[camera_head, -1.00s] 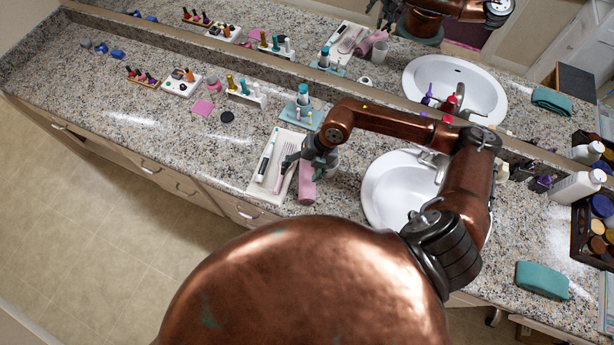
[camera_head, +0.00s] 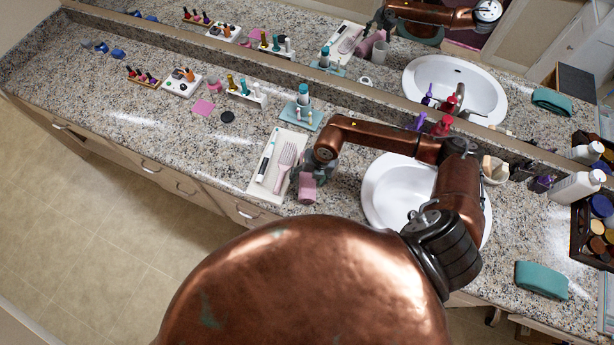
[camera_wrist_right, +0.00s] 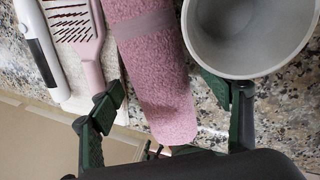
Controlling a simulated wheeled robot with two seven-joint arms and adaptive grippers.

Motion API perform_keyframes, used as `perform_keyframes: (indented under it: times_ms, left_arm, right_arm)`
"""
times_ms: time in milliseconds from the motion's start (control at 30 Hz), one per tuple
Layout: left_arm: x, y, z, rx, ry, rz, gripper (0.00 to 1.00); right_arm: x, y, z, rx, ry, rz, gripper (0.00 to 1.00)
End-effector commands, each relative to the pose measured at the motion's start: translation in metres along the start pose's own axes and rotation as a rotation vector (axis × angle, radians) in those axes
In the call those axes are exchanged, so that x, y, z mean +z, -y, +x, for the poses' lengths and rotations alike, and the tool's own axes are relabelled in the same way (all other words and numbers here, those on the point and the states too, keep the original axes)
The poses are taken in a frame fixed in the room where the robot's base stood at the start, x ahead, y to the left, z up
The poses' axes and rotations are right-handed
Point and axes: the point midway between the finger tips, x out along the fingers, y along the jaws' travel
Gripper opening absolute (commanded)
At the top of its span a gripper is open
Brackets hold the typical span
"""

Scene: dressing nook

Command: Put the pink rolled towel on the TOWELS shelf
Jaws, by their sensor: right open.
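The pink rolled towel (camera_head: 307,188) lies on the granite counter between the white tray and the sink. In the right wrist view the pink rolled towel (camera_wrist_right: 155,62) runs lengthwise, with a paler band around it. My right gripper (camera_head: 318,172) is low over the towel. Its open fingers (camera_wrist_right: 172,100) straddle the near part of the roll, one on the brush side and one by the grey cup. I cannot tell whether they touch it. My left gripper is not in view. No shelf labelled TOWELS can be made out.
A white tray (camera_head: 254,187) with a pink brush (camera_head: 285,163) lies close left of the towel. A grey cup (camera_wrist_right: 250,35) stands close on its other side. The sink (camera_head: 385,195) is to the right. A teal folded cloth (camera_head: 541,280) and a dark bottle crate (camera_head: 580,235) are farther right.

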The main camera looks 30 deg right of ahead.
Motion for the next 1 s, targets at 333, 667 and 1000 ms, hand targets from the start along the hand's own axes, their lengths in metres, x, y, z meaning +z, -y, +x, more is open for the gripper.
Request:
perform_keyframes:
  times_ms: [333,667,1000]
  left_arm:
    - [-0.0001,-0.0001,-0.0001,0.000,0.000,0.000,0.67]
    - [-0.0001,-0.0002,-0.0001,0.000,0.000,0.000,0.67]
    - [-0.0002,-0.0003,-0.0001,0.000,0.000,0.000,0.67]
  right_arm:
    - [0.0002,-0.0001,-0.0008,0.000,0.000,0.000,0.55]
    - [0.0003,0.0000,-0.0009,0.000,0.000,0.000,0.32]
    - [0.0004,-0.0003,-0.0012,0.001,0.001,0.000,0.19]
